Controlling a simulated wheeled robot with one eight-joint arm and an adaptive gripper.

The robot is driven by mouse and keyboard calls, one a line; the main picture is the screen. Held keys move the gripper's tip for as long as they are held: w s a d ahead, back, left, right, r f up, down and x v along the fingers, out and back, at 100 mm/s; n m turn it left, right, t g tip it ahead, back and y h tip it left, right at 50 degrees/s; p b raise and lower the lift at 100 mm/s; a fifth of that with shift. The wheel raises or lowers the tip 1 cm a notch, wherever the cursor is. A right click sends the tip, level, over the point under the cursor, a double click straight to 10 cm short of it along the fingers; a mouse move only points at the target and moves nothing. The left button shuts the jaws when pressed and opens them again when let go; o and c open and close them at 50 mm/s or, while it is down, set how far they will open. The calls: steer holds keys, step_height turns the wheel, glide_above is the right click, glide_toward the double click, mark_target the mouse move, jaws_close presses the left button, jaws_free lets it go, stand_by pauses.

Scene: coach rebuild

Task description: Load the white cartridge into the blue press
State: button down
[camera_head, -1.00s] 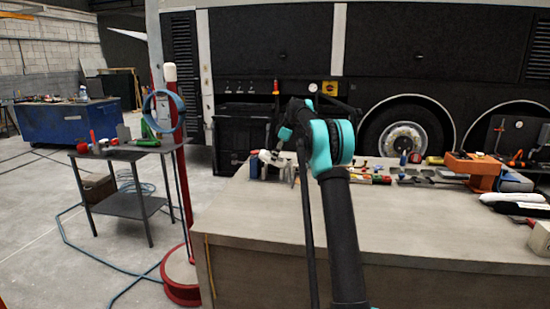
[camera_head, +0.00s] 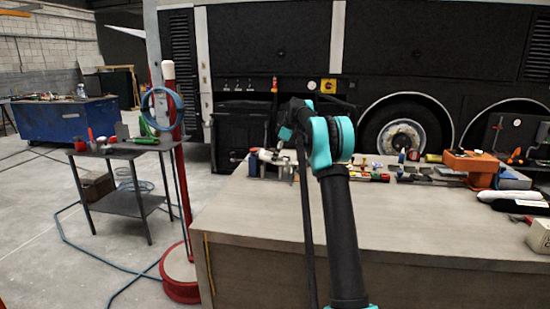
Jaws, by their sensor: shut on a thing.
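My arm rises in the middle of the camera_head view and bends at a teal joint. My gripper (camera_head: 279,147) is small and dark at the far left end of the workbench, partly hidden by my own arm links. It is shut on a small white piece, which looks like the white cartridge (camera_head: 267,156). A small upright blue thing (camera_head: 253,165), possibly the blue press, stands on the bench just left of and below the white piece. At this size I cannot tell whether the two touch.
The workbench (camera_head: 400,222) has a wide clear front. Several small tools lie along its back edge, with an orange device (camera_head: 471,163) at the right. A red stand with a blue hose (camera_head: 163,108) is left of the bench, near a dark side table (camera_head: 122,151).

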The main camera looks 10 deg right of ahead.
steer(key=shift+d+f, duration=0.15)
steer(key=shift+d, duration=0.3)
stand_by(0.3)
steer(key=shift+d+f, duration=0.1)
steer(key=shift+f, duration=0.25)
stand_by(0.4)
steer(key=c, duration=1.1)
jaws_free()
steer(key=shift+d, duration=0.1)
steer(key=shift+o, duration=1.2)
steer(key=shift+a, duration=0.2)
steer(key=shift+o, duration=0.5)
steer(key=o, duration=0.3)
steer(key=shift+a, duration=0.1)
steer(key=shift+a+r, duration=0.1)
steer(key=shift+r, duration=2.95)
